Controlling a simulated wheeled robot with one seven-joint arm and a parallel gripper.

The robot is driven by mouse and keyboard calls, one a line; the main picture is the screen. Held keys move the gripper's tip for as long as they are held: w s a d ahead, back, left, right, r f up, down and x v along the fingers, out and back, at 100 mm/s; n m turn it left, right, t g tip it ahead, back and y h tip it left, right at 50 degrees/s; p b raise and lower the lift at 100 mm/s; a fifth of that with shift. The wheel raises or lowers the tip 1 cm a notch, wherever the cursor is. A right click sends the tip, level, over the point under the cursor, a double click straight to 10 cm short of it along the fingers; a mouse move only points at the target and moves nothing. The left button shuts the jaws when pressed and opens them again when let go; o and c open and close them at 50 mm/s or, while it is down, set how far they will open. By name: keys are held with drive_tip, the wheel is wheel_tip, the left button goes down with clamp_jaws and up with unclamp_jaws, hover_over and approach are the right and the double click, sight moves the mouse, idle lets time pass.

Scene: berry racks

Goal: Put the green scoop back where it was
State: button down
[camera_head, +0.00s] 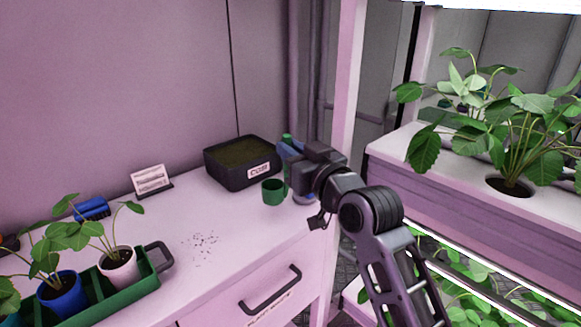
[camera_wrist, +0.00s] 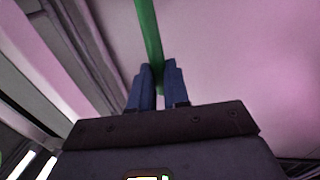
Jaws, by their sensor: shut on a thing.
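The green scoop (camera_head: 273,192) is a small cup with a thin upright handle, at the right end of the bench in the head view. My gripper (camera_head: 287,148) is shut on the handle near its top; the handle's green tip shows just above the blue fingers. The cup hangs upright below, in front of the black tub's right side. I cannot tell whether it touches the bench. In the wrist view, the green handle (camera_wrist: 148,35) runs up from between the blue fingertips (camera_wrist: 158,70). The cup is not visible there.
A black tub (camera_head: 228,178) of dark soil stands behind the cup. A small bluish thing (camera_head: 304,201) sits partly hidden below my wrist. A white sign (camera_head: 151,180) and a green carrier (camera_head: 139,283) with potted plants stand left. A white post (camera_head: 345,90) and planter rack (camera_head: 450,190) stand right.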

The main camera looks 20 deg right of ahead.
drive_tip(key=shift+a+f, duration=0.1)
drive_tip(key=shift+f, duration=2)
drive_tip(key=shift+f, duration=0.15)
drive_tip(key=c, duration=1.1)
unclamp_jaws()
drive_tip(key=s+d+b, duration=0.1)
drive_tip(key=s+b, duration=0.1)
drive_tip(key=s, duration=0.9)
drive_tip(key=shift+s+d, duration=0.2)
drive_tip(key=shift+s, duration=0.2)
